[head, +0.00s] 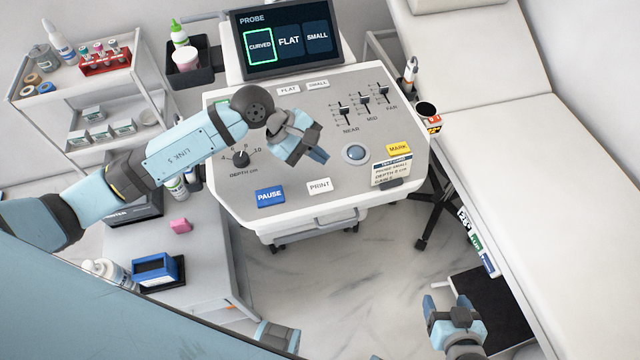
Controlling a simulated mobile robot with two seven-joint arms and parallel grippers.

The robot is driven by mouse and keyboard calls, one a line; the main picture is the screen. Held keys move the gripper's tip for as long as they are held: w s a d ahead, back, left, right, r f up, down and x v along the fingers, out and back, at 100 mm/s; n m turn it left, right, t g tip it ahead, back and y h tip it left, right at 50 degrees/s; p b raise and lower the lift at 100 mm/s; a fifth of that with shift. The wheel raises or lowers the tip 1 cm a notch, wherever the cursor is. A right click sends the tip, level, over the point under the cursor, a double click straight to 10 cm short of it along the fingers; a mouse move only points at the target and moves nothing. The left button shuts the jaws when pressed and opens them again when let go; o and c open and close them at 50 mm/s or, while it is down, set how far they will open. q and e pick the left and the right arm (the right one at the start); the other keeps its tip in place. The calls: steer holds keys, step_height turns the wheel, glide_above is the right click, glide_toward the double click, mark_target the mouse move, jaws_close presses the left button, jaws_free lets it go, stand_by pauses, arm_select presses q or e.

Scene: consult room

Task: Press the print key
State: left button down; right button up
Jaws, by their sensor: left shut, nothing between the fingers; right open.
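The print key (319,186) is a white key near the front edge of the grey console panel (290,212), just right of the blue pause key (270,196). My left gripper (318,156) is shut and empty. It is over the panel, behind the print key in the picture and apart from it as seen here. My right gripper (453,306) is open and empty, low at the bottom right, in front of the console and beside the couch. The print key is in full view.
A screen (288,40) shows CURVED outlined in green. The panel also has a trackball (355,152), sliders (365,96), a yellow mark key (398,149) and a note card (391,169). A white couch (560,180) stands right, a trolley (75,90) left. My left arm covers part of the panel.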

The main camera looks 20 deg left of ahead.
mark_target(319, 187)
arm_select(q)
steer(key=shift+f, duration=0.1)
step_height(319, 187, down, 8)
steer(key=b, duration=0.4)
steer(key=shift+f+b, duration=0.3)
steer(key=shift+f, duration=0.05)
stand_by(0.9)
stand_by(0.6)
